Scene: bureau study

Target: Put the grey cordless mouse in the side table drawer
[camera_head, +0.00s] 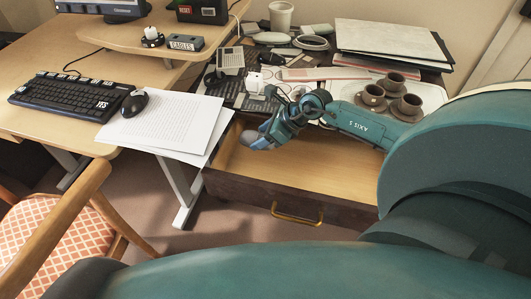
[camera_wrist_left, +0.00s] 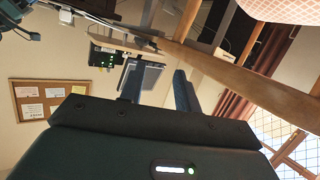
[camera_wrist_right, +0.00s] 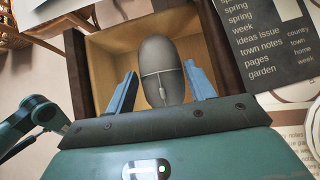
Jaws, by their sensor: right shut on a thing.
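The grey cordless mouse (camera_wrist_right: 162,62) is between the two blue fingers of my right gripper (camera_wrist_right: 162,84), which is shut on it. In the head view my right gripper (camera_head: 266,138) is over the left part of the open side table drawer (camera_head: 315,160). The wooden drawer (camera_wrist_right: 115,62) shows behind the mouse in the right wrist view, and its visible floor is bare. Its dark front has a brass handle (camera_head: 297,217). My right arm hides part of the drawer. My left gripper (camera_wrist_left: 158,82) has its fingers apart with nothing between them, away from the drawer.
The side table top holds cups (camera_head: 372,95) on a tray, a stack of folders (camera_head: 390,40) and several small items. On the desk at left are paper sheets (camera_head: 165,120), a black mouse (camera_head: 134,103) and a keyboard (camera_head: 70,95). A chair (camera_head: 60,235) stands at lower left.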

